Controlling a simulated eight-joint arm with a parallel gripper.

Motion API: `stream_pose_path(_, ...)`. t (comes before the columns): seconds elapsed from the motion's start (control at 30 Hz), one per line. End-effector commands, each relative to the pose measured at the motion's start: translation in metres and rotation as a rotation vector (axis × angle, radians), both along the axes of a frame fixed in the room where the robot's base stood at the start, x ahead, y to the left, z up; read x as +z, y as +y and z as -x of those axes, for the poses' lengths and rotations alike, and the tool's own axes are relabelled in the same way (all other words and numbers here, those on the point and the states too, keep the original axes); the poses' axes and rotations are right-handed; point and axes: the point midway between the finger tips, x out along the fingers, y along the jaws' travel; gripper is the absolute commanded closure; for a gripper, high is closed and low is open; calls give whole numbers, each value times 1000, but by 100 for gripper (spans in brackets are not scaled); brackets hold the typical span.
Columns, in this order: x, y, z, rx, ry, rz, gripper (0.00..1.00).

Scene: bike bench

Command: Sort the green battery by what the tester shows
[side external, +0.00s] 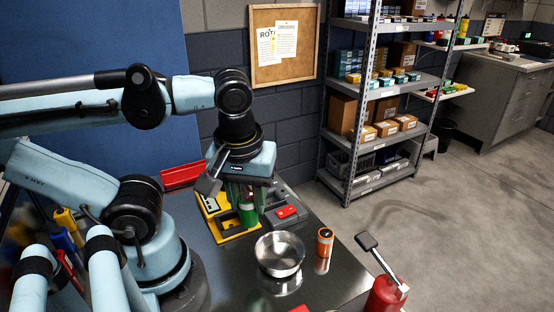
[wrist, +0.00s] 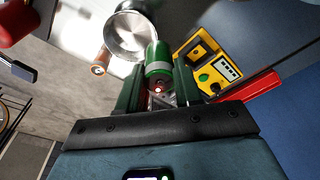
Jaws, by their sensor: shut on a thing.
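My gripper (side external: 246,195) points down and is shut on the green battery (side external: 247,214), which hangs upright below it. In the wrist view the green battery (wrist: 158,60), with a pale band, sits between the two dark fingers (wrist: 160,88). The yellow tester (side external: 213,206) lies close beside the battery; I cannot tell whether they touch. In the wrist view the tester (wrist: 188,50) has a green round button and a small white display (wrist: 228,70) with dark marks, too small to read. The battery's lower end is not clearly seen.
A shiny metal bowl (side external: 280,254) stands in front of the gripper, with an orange battery (side external: 324,243) upright to its right. A red tray (side external: 182,176) lies behind the tester. A grey box with a red part (side external: 286,211) is at right. A red can (side external: 384,298) stands near the front.

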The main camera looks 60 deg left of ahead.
Motion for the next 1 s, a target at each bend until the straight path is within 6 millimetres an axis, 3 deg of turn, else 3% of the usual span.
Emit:
stream_pose_path(0.17, 8, 16, -23, 98, -1, 0, 100)
stream_pose_path(0.47, 12, 72, -74, 321, -1, -1, 100)
stream_pose_path(0.7, 1, 136, -104, 500, 0, -1, 100)
stream_pose_path(1.0, -25, 223, -116, 698, 0, -1, 100)
